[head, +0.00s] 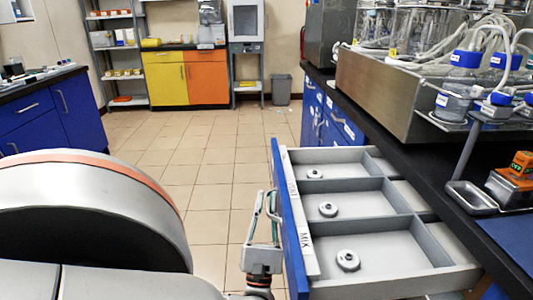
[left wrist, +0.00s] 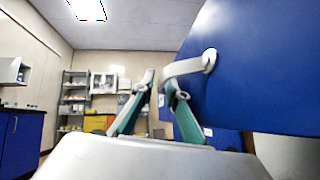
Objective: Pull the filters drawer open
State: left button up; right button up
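The filters drawer (head: 290,225) stands pulled out from under the bench in the head view, its blue front facing left. A pale curved handle (left wrist: 186,68) shows on the blue front in the left wrist view. My left gripper (head: 264,205) is beside the outer face of the front. Its two fingers (left wrist: 159,82) are close together with the handle's bar between them. In the head view the handle is mostly hidden. My right gripper is not in view.
A black bench (head: 425,170) above the drawer carries a steel tray with tubing and blue-capped vessels (head: 466,58). Blue cabinets (head: 45,118) stand at the left. The tiled floor (head: 195,170) between is clear. A grey bin (head: 281,89) stands at the back.

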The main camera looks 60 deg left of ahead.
pick_arm(q)
jog(key=v, duration=1.2)
jog(key=shift+r, duration=0.1)
dwell(0.4)
